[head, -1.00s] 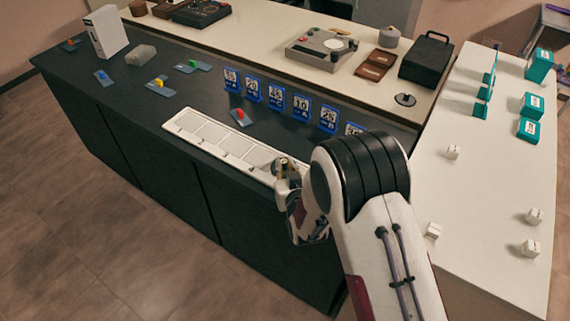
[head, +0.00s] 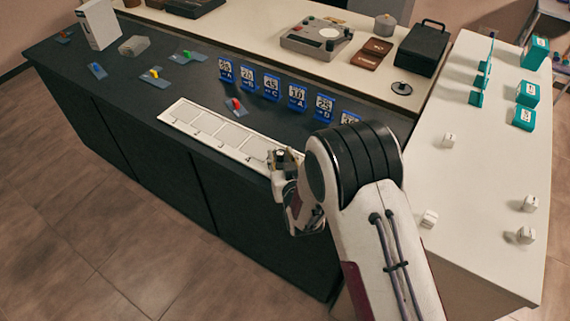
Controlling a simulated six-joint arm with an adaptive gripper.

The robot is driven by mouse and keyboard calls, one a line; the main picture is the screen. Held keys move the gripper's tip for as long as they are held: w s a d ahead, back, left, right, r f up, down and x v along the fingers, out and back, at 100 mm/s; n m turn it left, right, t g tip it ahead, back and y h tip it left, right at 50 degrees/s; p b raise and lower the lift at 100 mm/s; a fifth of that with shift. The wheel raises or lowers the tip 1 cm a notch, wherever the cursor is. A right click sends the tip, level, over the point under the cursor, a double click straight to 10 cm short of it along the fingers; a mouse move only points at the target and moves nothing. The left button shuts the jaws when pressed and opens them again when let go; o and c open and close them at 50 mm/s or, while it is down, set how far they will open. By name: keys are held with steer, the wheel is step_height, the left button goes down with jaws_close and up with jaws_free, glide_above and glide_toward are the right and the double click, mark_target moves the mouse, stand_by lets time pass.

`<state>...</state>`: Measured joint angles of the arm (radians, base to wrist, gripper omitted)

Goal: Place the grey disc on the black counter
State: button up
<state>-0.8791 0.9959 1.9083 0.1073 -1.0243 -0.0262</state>
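A dark grey disc with a small raised centre (head: 401,88) lies on the white counter (head: 262,38), near its right end and in front of the black case. It looks like the task's grey disc. The black counter (head: 75,62) runs along the front, lower than the white one. My gripper (head: 287,157) is over the front edge of the black counter, at the right end of the white tray and well apart from the disc. Its fingers are small and partly hidden by my arm. I cannot tell whether they are open or hold anything.
A white sectioned tray (head: 203,124) lies along the black counter's front edge. Several blue number cards (head: 248,92) stand behind it. Small coloured pieces, a white box (head: 99,24) and a grey block (head: 134,46) are further left. Teal boxes (head: 535,54) stand on the right white counter (head: 480,200).

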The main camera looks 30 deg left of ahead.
steer(key=shift+r, duration=0.4)
steer(key=shift+s+d+r, duration=0.15)
steer(key=shift+v, duration=5.8)
